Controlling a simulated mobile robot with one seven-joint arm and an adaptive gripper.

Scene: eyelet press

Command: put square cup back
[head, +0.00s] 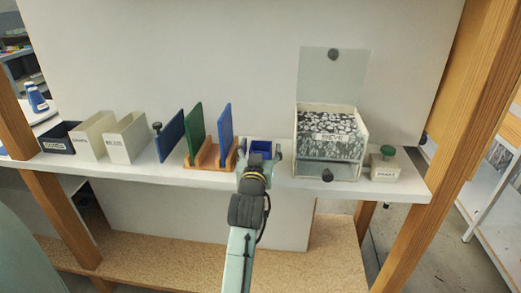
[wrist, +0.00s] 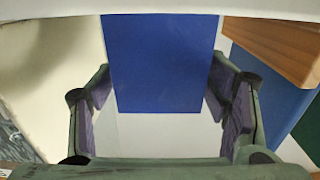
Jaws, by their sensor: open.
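A small blue square-sided thing (head: 261,147), which looks like the square cup, sits on the white shelf between the wooden rack and the clear-fronted box. My gripper (head: 259,154) is at it, with one finger on each side, and hides its lower front. In the wrist view, a flat blue face (wrist: 160,62) fills the space between the fingers of my gripper (wrist: 160,98). The fingers are spread, with narrow gaps showing beside the blue face. No firm hold is visible.
The wooden rack (head: 207,163) with green and blue upright panels stands close on the left. Farther right is a green-knobbed block (head: 385,167). Several bins, including a cream one (head: 127,141), line the shelf's left.

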